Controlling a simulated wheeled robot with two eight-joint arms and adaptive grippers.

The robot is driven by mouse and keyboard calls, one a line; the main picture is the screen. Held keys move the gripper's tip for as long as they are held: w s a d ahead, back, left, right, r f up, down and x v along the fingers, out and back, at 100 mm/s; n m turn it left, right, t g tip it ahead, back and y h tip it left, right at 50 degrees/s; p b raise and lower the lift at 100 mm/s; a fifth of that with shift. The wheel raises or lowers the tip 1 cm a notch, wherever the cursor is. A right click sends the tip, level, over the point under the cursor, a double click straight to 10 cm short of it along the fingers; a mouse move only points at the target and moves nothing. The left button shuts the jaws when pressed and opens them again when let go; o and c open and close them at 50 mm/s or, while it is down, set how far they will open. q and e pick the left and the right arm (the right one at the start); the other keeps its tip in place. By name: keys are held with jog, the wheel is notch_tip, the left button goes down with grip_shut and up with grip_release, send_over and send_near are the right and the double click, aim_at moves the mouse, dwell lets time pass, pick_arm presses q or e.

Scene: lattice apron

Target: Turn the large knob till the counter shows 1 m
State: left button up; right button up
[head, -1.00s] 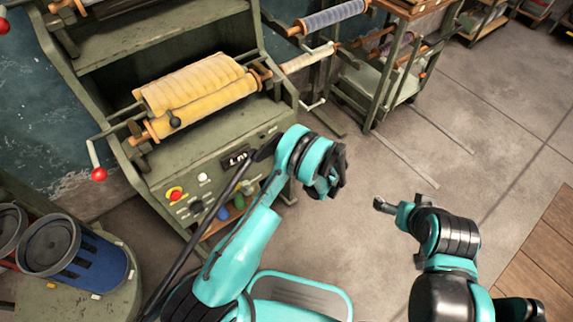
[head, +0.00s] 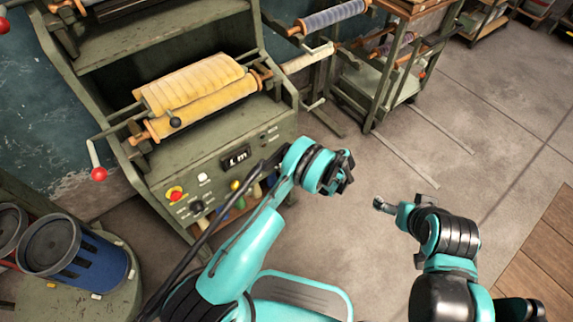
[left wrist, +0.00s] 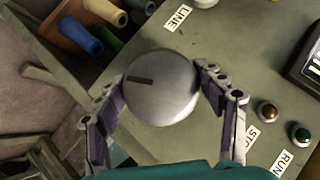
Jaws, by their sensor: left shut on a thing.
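The large silver knob (left wrist: 165,104) fills the middle of the left wrist view, a dark slot on its face pointing left. My left gripper (left wrist: 161,77) is shut on it, one finger at each side. In the head view my left arm hides the knob. The counter (head: 236,158) on the green machine's front panel appears to read "1 m", in small lettering; only its edge shows in the left wrist view (left wrist: 314,60). My right gripper (head: 381,204) is over open floor, away from the machine; its fingers are too small to judge.
The panel has a red button (head: 175,194), a white button (head: 203,177), and brown (left wrist: 268,112) and green (left wrist: 300,132) lamps near the knob. A yellow roll (head: 195,90) lies above. A blue bin (head: 95,262) stands at lower left.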

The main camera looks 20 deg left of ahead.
pick_arm(q)
jog(key=o, duration=1.2)
jog(key=shift+c, duration=0.2)
jog(key=v, duration=1.2)
